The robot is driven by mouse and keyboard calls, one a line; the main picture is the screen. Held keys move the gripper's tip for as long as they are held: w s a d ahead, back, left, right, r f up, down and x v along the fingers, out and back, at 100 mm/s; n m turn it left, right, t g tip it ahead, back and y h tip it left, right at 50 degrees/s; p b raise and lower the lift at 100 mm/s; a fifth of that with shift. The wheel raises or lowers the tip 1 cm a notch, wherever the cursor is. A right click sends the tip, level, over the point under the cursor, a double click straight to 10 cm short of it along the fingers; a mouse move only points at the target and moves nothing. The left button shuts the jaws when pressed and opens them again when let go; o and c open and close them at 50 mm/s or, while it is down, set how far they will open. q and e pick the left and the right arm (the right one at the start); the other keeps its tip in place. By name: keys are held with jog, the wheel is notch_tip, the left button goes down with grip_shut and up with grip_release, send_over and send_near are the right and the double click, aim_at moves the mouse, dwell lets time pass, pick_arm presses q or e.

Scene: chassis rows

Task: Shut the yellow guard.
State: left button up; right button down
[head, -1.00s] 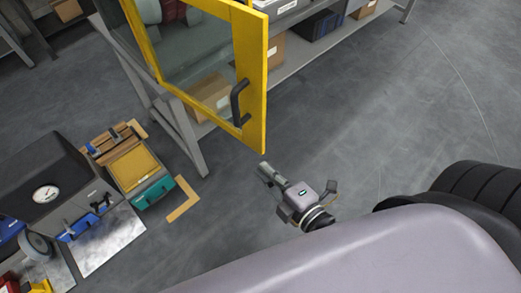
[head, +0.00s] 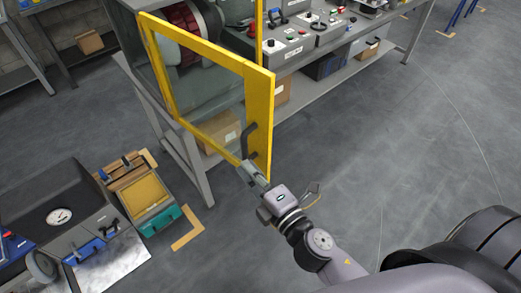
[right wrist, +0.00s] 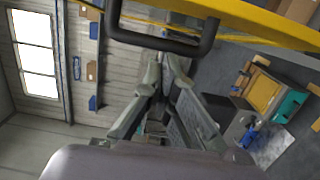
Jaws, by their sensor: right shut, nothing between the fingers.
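The yellow guard (head: 259,110) is a yellow-framed clear panel standing open, swung out from the machine enclosure toward me. A dark handle (head: 249,137) sits near its free right edge, and the handle also shows in the right wrist view (right wrist: 172,47). My right gripper (head: 246,168) is shut and empty at the guard's lower free corner, just below the handle. In the right wrist view the closed fingers (right wrist: 165,62) point at the handle bar, very close to it; I cannot tell whether they touch. My left gripper is not in view.
The machine's bench carries a control panel (head: 318,38) with buttons. Boxes stand on its lower shelf (head: 340,68). The floor to the right is clear.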

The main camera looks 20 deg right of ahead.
aim_at(261, 159)
jog(key=shift+w+d+p, duration=0.15)
jog(key=shift+w+d, duration=0.4)
jog(key=shift+d, duration=0.35)
jog(key=shift+w+d+p, duration=0.15)
jog(key=shift+w+d, duration=0.4)
jog(key=shift+d, duration=0.35)
